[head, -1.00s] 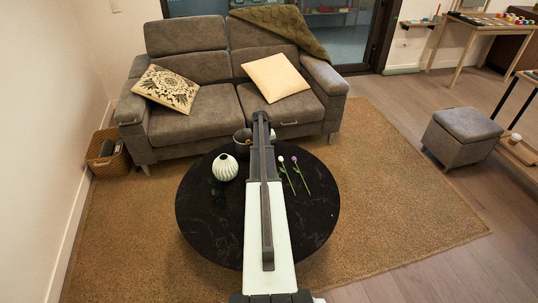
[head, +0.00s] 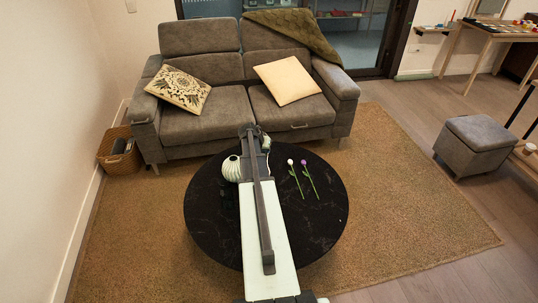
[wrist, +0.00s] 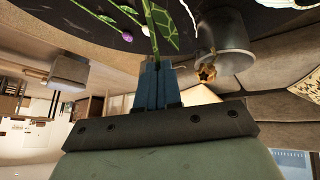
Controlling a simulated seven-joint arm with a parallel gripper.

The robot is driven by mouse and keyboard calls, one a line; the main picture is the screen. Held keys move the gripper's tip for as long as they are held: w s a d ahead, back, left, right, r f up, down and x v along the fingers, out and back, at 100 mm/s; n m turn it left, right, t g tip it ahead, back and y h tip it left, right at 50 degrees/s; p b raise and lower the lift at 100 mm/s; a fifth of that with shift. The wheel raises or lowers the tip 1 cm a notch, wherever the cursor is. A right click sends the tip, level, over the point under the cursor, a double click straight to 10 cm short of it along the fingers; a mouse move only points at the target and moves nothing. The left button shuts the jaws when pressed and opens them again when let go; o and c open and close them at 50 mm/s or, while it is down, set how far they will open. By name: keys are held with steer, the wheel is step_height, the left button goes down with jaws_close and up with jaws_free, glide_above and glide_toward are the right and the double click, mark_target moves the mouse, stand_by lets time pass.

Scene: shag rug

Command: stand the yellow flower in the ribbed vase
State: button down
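My gripper (wrist: 155,72) is shut on a green leafy stem (wrist: 151,35), which I take to be the yellow flower's. A yellow-orange bloom (wrist: 207,70) shows beside the fingers in the wrist view, in front of a dark pot (wrist: 228,38). The link between bloom and stem is not clear. The white ribbed vase (head: 231,170) stands upright on the round black table, left of my arm, which hides its right edge. My gripper (head: 249,130) is above the table's back part, up and right of the vase in the head view.
On the black table (head: 315,225), a white flower (head: 294,174) and a purple flower (head: 308,175) lie right of my arm. A grey sofa (head: 215,115) stands behind the table. The table's right and front parts are clear.

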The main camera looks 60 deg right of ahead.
steer(key=w+a+r+m+g+h, duration=0.1)
steer(key=w+a+r+m+h, duration=0.1)
steer(key=w+a+r+h, duration=0.2)
steer(key=w+a+r+m+g+h, duration=0.1)
steer(key=w+a+r+m+h, duration=0.2)
steer(key=w+r+h, duration=0.3)
steer(key=shift+w+a+r+g, duration=0.45)
steer(key=shift+w+r, duration=2.3)
steer(key=shift+r, duration=1.65)
steer(key=shift+t, duration=0.25)
steer(key=shift+f, duration=0.1)
step_height(320, 180, down, 14)
steer(key=shift+f, duration=0.1)
